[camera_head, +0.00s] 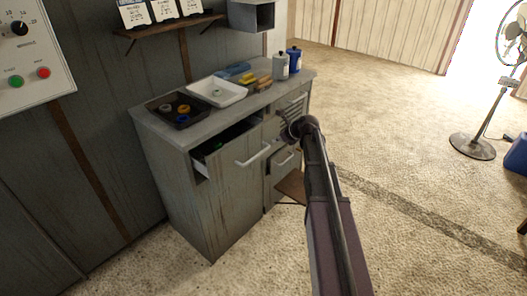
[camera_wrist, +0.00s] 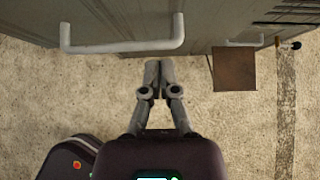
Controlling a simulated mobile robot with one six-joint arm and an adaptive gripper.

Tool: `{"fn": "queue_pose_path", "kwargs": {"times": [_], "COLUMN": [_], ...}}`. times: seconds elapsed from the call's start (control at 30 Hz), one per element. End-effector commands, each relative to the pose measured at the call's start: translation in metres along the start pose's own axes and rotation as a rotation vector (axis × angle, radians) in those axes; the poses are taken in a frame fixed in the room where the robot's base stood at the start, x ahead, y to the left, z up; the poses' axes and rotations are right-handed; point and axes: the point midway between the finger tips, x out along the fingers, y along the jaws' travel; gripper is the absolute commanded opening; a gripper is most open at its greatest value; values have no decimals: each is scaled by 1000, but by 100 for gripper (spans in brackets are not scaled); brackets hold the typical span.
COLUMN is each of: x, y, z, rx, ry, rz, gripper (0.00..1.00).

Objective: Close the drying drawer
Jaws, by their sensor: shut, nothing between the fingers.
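The drying drawer (camera_head: 222,190) is the tall grey front at the left of the cabinet. It is pulled part way out, with a dark gap open along its top and something green inside. Its pale bar handle (camera_head: 253,154) also shows across the upper left of the wrist view (camera_wrist: 125,46). My gripper (camera_wrist: 153,66) is shut and empty, its fingertips just below the right part of that handle in the wrist view, apart from it as far as I can tell.
The grey worktop (camera_head: 187,130) carries a dark tray (camera_head: 158,104), a white tray (camera_head: 232,98) and bottles. A smaller lower handle (camera_head: 285,160) is right of the drawer. A brown board (camera_wrist: 234,70) juts out below it. Floor to the right is clear up to the fan (camera_head: 472,146).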

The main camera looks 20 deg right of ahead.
Motion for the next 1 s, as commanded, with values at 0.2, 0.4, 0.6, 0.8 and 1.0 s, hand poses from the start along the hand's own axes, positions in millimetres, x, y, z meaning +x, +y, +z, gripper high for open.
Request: {"fn": "queue_pose_path", "kwargs": {"times": [0.2,0.4,0.6,0.8,1.0], "x": [-2,-2,4,19,41], "y": [-4,-4,-4,-4,-4], "z": [-1,-1,-1,-2,-2], "rx": [-1,-1,-1,0,-1], "ry": [-20,-18,-18,-17,-17], "rz": [-5,-4,-4,-4,-3], "gripper": [0,0,0,0,0]}}
